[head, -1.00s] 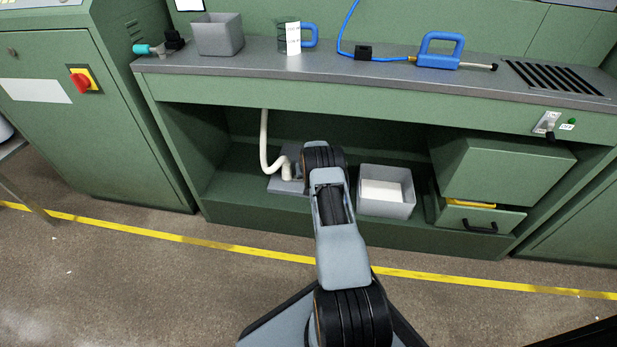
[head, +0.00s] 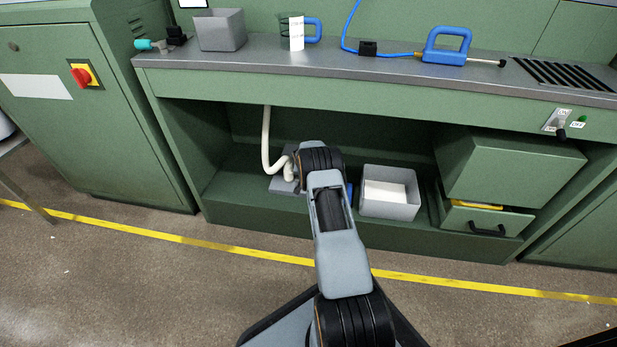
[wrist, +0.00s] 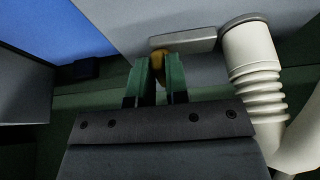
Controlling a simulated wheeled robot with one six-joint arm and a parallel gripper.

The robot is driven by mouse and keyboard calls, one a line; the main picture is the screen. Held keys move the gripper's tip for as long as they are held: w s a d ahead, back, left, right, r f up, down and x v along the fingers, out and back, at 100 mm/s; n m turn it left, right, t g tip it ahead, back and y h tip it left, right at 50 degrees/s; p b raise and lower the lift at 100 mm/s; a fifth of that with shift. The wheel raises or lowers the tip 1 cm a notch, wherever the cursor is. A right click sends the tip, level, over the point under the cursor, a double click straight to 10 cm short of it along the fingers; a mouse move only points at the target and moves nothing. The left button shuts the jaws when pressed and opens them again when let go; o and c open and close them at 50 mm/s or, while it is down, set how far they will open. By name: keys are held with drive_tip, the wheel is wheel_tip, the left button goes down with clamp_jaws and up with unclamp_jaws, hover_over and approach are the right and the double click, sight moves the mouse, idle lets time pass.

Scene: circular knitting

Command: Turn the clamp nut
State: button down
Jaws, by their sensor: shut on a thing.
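In the wrist view the two green fingers of my gripper (wrist: 160,80) are shut on a small brass-yellow piece (wrist: 158,62), which looks like the clamp nut. Most of it is hidden between the fingers. A light grey bar (wrist: 185,43) lies just beyond the nut, against a grey surface. In the head view my arm reaches into the lower bay of the green bench and hides my gripper and the nut.
A white ribbed hose (wrist: 255,75) stands close to the right of my fingers; it also shows in the head view (head: 266,140). A blue surface (wrist: 60,30) is at left. A grey bin (head: 390,207) stands right of my arm. An open drawer (head: 485,220) is farther right.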

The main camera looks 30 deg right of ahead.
drive_tip(key=c, duration=1.1)
unclamp_jaws()
drive_tip(key=p+v, duration=0.6)
drive_tip(key=v, duration=0.8)
drive_tip(key=shift+s+d+f, duration=0.1)
